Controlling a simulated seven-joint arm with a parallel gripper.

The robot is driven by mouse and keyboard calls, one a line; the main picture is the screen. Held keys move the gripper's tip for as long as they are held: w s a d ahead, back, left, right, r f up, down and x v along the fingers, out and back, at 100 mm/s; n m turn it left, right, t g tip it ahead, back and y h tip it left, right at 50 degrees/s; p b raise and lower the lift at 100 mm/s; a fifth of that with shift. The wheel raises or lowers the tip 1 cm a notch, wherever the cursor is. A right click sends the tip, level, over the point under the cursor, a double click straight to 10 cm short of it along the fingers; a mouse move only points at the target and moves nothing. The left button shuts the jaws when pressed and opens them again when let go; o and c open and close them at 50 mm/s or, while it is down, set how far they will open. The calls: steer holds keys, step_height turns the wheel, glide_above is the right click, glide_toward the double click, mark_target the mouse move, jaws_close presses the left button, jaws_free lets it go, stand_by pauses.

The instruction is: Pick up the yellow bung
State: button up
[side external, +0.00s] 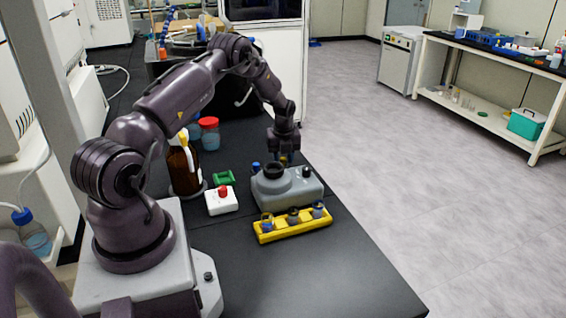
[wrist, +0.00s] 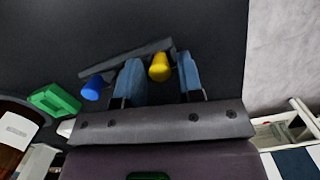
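The yellow bung (wrist: 159,68) shows in the wrist view between the tips of my gripper's two blue fingers (wrist: 160,76). The fingers are spread, with a narrow gap between the bung and the right finger; contact on the left side is hard to tell. In the side view my gripper (side external: 285,154) points down just behind the grey device, and the yellow bung is mostly hidden there. A blue bung (wrist: 92,88) sits left of the fingers, along the same grey bar (wrist: 128,59) as the yellow one.
A grey device (side external: 295,192) stands just in front of my gripper, with a yellow rack (side external: 293,230) of several vials before it. A white box with a red button (side external: 222,200), a green piece (side external: 223,177) and a brown bottle (side external: 184,166) stand to the left.

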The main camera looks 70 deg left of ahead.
steer(key=c, duration=0.5)
